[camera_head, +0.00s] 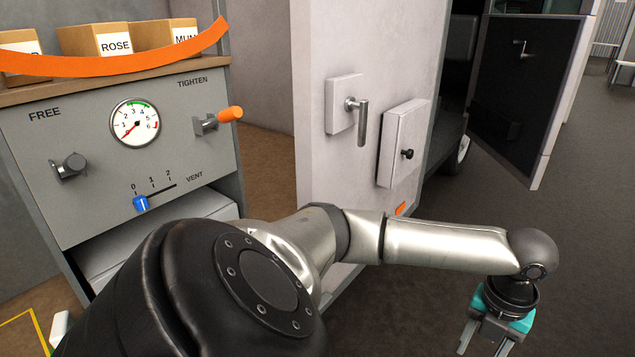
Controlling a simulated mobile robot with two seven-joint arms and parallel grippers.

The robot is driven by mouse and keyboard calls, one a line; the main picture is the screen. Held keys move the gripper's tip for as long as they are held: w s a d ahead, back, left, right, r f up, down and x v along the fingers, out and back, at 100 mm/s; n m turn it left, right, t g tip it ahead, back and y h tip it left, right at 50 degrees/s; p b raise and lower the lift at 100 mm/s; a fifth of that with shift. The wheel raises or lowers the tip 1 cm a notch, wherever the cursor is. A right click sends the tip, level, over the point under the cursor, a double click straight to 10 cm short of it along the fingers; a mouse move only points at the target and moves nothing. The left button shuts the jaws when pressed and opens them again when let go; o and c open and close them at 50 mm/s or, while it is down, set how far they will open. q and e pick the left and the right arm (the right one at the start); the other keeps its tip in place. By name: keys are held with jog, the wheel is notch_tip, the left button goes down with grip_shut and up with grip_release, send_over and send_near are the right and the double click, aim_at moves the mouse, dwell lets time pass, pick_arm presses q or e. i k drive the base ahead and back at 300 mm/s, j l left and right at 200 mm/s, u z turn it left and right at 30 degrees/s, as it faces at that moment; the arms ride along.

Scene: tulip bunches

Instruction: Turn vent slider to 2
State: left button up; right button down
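The vent slider (141,203) is a small blue knob on a short dark slot, low on the grey control panel (95,120) at the left. It sits at the slot's left end, by the mark 0; marks 1 and 2 are further right. My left gripper (487,342) has teal parts and hangs at the lower right, far from the slider. Its fingers look spread and empty, with their tips near the picture's bottom edge. My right gripper is not in view.
The panel has a gauge (135,123), a dark knob (70,165) and an orange-tipped lever (220,120). Labelled boxes (100,41) stand above behind an orange band (120,65). A pale cabinet with a handle (358,118) stands right. Open floor (560,240) lies further right.

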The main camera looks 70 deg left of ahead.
aim_at(140, 202)
jog(key=i+u, duration=0.1)
jog(key=u, duration=0.4)
jog(key=i+u, duration=0.1)
jog(key=u, duration=0.35)
jog(key=i+l+u, duration=0.1)
jog(key=u, duration=0.4)
